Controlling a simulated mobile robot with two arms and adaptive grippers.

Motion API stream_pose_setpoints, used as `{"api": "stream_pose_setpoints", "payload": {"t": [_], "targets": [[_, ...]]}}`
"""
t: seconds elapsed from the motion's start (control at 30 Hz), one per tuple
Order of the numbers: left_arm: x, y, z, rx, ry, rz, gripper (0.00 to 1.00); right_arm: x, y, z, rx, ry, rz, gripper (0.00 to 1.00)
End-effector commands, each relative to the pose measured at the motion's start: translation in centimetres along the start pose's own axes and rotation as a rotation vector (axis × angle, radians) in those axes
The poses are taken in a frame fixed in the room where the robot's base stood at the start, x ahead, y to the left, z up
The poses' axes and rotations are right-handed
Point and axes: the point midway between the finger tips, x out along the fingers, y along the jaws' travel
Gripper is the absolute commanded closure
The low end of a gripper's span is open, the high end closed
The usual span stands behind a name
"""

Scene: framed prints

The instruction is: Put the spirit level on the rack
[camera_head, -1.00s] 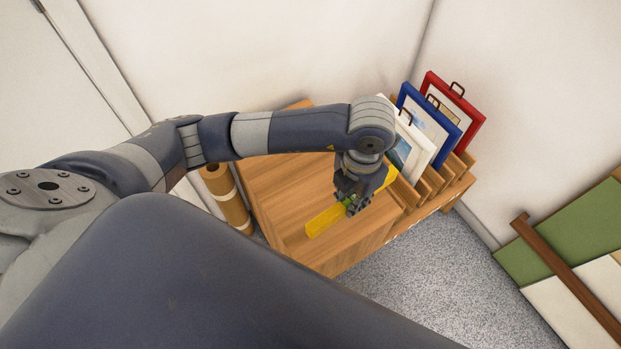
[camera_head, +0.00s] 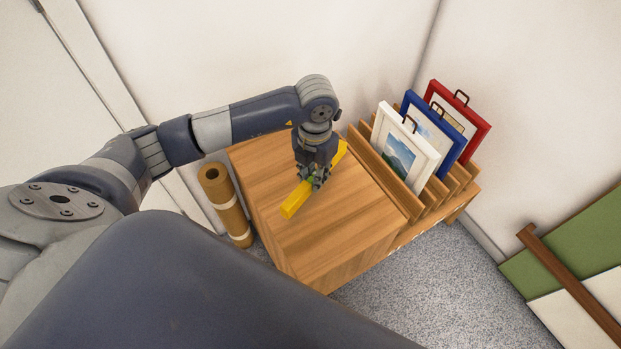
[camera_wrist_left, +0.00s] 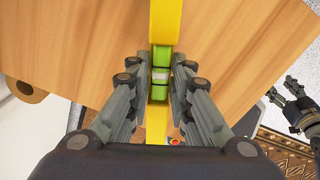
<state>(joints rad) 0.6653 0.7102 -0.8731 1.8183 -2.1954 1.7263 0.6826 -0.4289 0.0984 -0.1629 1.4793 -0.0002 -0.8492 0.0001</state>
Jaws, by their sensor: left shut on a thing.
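The yellow spirit level (camera_head: 292,204) has a green middle part and shows in the left wrist view (camera_wrist_left: 165,22), running lengthwise between the fingers. My left gripper (camera_head: 313,182) is shut on it at the middle, and its fingers (camera_wrist_left: 161,75) lie on both sides of the green part. It is over the wooden cabinet top; I cannot tell if it touches the wood. The slotted wooden rack (camera_head: 394,189) is to the right of the gripper. My right gripper (camera_wrist_left: 283,94) shows at the right of the left wrist view, fingers apart and empty.
White (camera_head: 403,152), blue (camera_head: 455,142) and red (camera_head: 483,132) framed prints stand tilted in the rack. The front slots look empty. The cabinet top (camera_head: 335,240) is otherwise clear. A brown roll (camera_head: 228,207) stands at its left. Walls close in the back.

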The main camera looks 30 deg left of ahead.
Motion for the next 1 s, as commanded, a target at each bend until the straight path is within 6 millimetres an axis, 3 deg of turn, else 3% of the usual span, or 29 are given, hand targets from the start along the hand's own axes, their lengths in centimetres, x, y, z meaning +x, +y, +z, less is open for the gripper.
{"api": "stream_pose_setpoints", "payload": {"t": [0.2,0.47,0.63,0.9,0.93,1.0], "targets": [[0.5,1.3,0.3,0.001,0.002,-0.002,1.00,-0.1,0.0,-0.1,0.000,-0.001,0.001,0.43],[3.6,1.2,0.3,0.002,0.002,-0.002,1.00,-0.9,0.1,-1.1,0.002,0.008,0.001,0.43],[3.6,1.2,0.4,0.002,0.000,-0.001,1.00,-1.5,0.1,-1.9,0.002,0.024,0.002,0.43],[3.9,1.2,0.4,0.002,0.000,-0.001,1.00,-1.3,0.1,-0.8,0.002,-0.003,0.001,0.43],[3.9,1.2,0.4,0.002,0.001,-0.001,0.76,-1.4,0.0,-0.8,0.002,-0.003,0.001,0.43],[3.9,1.2,0.3,0.002,0.001,-0.001,0.60,-1.5,0.0,-0.8,0.003,-0.001,0.000,0.43]]}}
